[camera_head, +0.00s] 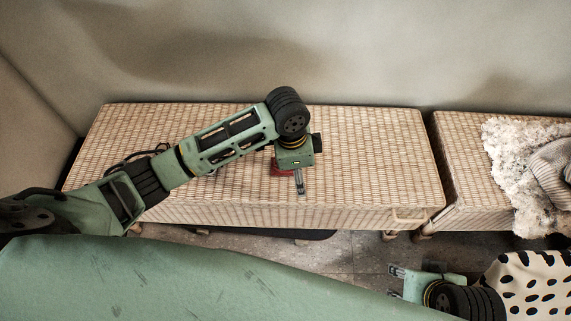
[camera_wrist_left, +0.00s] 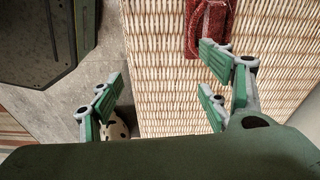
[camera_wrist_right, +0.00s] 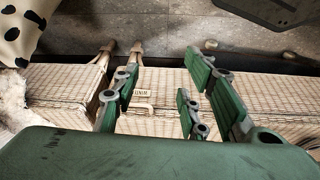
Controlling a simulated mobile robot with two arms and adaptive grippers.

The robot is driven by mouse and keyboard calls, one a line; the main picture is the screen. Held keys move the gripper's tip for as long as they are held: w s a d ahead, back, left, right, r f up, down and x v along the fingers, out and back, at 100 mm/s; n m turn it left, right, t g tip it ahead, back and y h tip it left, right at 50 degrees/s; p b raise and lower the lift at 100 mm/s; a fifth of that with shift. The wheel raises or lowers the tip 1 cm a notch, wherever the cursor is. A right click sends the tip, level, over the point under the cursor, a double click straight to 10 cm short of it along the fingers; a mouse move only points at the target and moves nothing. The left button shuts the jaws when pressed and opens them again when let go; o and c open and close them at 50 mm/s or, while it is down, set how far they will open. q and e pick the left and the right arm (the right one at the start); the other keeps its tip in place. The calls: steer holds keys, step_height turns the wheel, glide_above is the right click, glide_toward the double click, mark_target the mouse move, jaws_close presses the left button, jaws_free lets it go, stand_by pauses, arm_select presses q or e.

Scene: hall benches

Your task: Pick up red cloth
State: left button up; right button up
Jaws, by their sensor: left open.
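The red cloth (camera_wrist_left: 208,22) lies on the wicker bench (camera_wrist_left: 165,60), at the top of the left wrist view, and is cut off by the edge. In the head view only a small red part (camera_head: 281,172) shows; my left gripper and arm hide the rest. My left gripper (camera_head: 299,186) points down over the bench, close beside the cloth. Its fingers (camera_wrist_left: 160,90) are spread with nothing between them; one finger overlaps the cloth's lower edge in the picture. My right gripper (camera_head: 396,282) is low in front of the bench, its fingers apart and empty (camera_wrist_right: 155,95).
A second wicker bench (camera_head: 453,165) stands to the right, with a shaggy white throw (camera_head: 510,150) and a grey knitted item (camera_head: 553,170) on it. A cream, black-spotted item (camera_head: 530,280) is at lower right. The wall is close behind. The first bench's right half is bare.

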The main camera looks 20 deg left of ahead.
arm_select(q)
steer(key=shift+y, duration=0.8)
steer(key=w+a+r, duration=0.1)
steer(key=a, duration=0.1)
steer(key=w+a+r, duration=0.1)
steer(key=w, duration=0.1)
steer(key=w+a, duration=0.2)
steer(key=shift+w+a+r, duration=0.1)
steer(key=shift+a+r, duration=0.2)
steer(key=shift+r, duration=0.1)
steer(key=shift+a+f, duration=0.1)
steer(key=shift+f, duration=0.2)
step_height(320, 180, down, 4)
steer(key=shift+b, duration=1.05)
steer(key=f, duration=0.1)
steer(key=f+b, duration=0.1)
steer(key=shift+d+f, duration=0.2)
steer(key=shift+f, duration=0.25)
arm_select(e)
steer(key=w+a+t, duration=0.2)
steer(key=w+t, duration=0.1)
steer(key=w, duration=0.4)
steer(key=shift+r+y, duration=0.15)
steer(key=shift+y, duration=0.25)
arm_select(q)
steer(key=c, duration=1.1)
arm_select(e)
steer(key=shift+s, duration=0.1)
